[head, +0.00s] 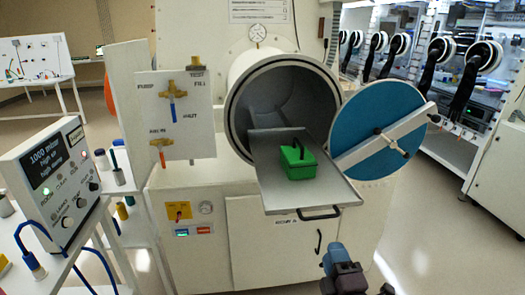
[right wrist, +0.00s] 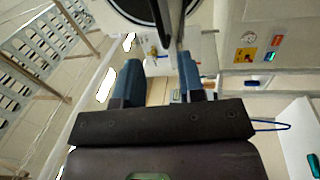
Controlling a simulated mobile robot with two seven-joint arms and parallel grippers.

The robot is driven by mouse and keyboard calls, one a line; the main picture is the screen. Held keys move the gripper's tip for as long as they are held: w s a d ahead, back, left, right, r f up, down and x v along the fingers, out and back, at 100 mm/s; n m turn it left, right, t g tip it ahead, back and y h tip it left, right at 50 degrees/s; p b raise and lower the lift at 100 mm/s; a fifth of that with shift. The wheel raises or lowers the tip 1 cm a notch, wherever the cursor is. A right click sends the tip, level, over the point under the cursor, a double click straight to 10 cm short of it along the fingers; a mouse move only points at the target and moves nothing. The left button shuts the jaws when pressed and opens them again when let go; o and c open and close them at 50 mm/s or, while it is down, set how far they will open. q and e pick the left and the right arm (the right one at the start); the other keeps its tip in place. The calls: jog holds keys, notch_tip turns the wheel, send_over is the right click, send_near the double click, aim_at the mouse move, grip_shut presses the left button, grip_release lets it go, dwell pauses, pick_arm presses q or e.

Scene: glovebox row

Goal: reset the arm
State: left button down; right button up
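My right gripper (head: 337,258) shows at the bottom of the head view, in front of and below the pulled-out tray. In the right wrist view its two blue fingers (right wrist: 160,75) stand apart with nothing between them. My left gripper is in neither view. A round chamber (head: 285,105) is open, and its blue disc door (head: 372,125) is swung out to the right. The metal tray (head: 325,195) sticks out of the chamber. A green box (head: 298,160) with a dark handle rests on it, apart from my gripper.
A valve panel (head: 175,115) stands left of the chamber. A control box (head: 50,180) and small bottles stand on the left-hand table. The cabinet front (head: 260,240) is below the tray. Gloveboxes with black gloves (head: 435,60) line the right. Open floor (head: 440,220) lies at right.

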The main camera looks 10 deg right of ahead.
jog(key=s+d+f+m+g, duration=0.3)
jog(key=s+f+m+g, duration=0.1)
jog(key=s+f+m, duration=0.4)
jog(key=s+d+f+m+g, duration=0.4)
jog(key=s+f+m, duration=0.4)
jog(key=f, duration=0.5)
jog(key=shift+s+m+h, duration=0.3)
jog(key=shift+s+h, duration=0.1)
jog(key=shift+s, duration=0.5)
